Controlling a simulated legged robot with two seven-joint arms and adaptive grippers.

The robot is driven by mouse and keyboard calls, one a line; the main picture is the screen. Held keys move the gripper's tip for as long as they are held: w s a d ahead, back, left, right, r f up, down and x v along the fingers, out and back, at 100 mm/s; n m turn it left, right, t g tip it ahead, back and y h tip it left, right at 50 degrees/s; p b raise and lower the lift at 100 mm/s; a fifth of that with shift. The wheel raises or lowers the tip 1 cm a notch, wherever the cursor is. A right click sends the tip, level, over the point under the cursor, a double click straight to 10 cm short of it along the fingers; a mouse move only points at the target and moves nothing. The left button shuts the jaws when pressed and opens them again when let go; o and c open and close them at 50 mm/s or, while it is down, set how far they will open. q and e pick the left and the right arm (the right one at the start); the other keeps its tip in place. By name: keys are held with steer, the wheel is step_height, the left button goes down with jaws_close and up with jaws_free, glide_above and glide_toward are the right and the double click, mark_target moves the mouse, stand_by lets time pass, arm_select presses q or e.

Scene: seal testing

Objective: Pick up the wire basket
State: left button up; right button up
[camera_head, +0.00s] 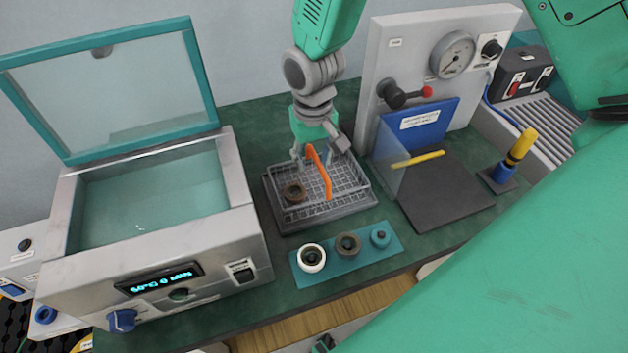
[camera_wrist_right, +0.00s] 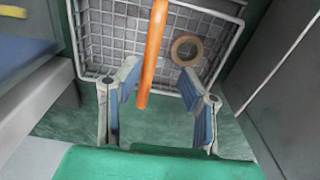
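The wire basket (camera_head: 354,172) is a grey mesh tray with an orange arched handle (camera_head: 320,172). It sits on a dark tray (camera_head: 300,222) in the middle of the bench, with a brown ring (camera_head: 293,192) inside it. My right gripper (camera_head: 322,152) is above the basket at the handle. In the right wrist view its fingers (camera_wrist_right: 160,82) are spread apart, with the orange handle (camera_wrist_right: 152,50) showing between them, apart from both. The basket's mesh (camera_wrist_right: 115,35) and the brown ring (camera_wrist_right: 186,49) show beyond. My left gripper is not in view.
An open-lidded bath (camera_head: 150,205) with a blue display stands left of the basket. A teal mat (camera_head: 328,275) with several rings lies in front. A gauge panel (camera_head: 405,55) and a dark plate (camera_head: 440,195) with a yellow rod (camera_head: 418,159) are on the right.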

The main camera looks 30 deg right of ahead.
steer(key=shift+f, duration=0.7)
steer(key=shift+w+d+f, duration=0.1)
steer(key=shift+d+f, duration=0.1)
steer(key=shift+f, duration=0.1)
steer(key=shift+d+f, duration=0.15)
steer(key=shift+d, duration=0.75)
steer(key=shift+c, duration=0.5)
steer(key=shift+d, duration=0.1)
jaws_close()
steer(key=shift+a, duration=0.7)
steer(key=shift+a+r, duration=0.3)
steer(key=r, duration=0.3)
steer(key=d+r, duration=0.1)
steer(key=r, duration=0.5)
steer(key=shift+d, duration=0.2)
steer(key=shift+a+r, duration=0.3)
steer(key=shift+a, duration=0.15)
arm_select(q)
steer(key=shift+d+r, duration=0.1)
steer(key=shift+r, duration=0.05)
arm_select(e)
steer(key=shift+a, duration=0.1)
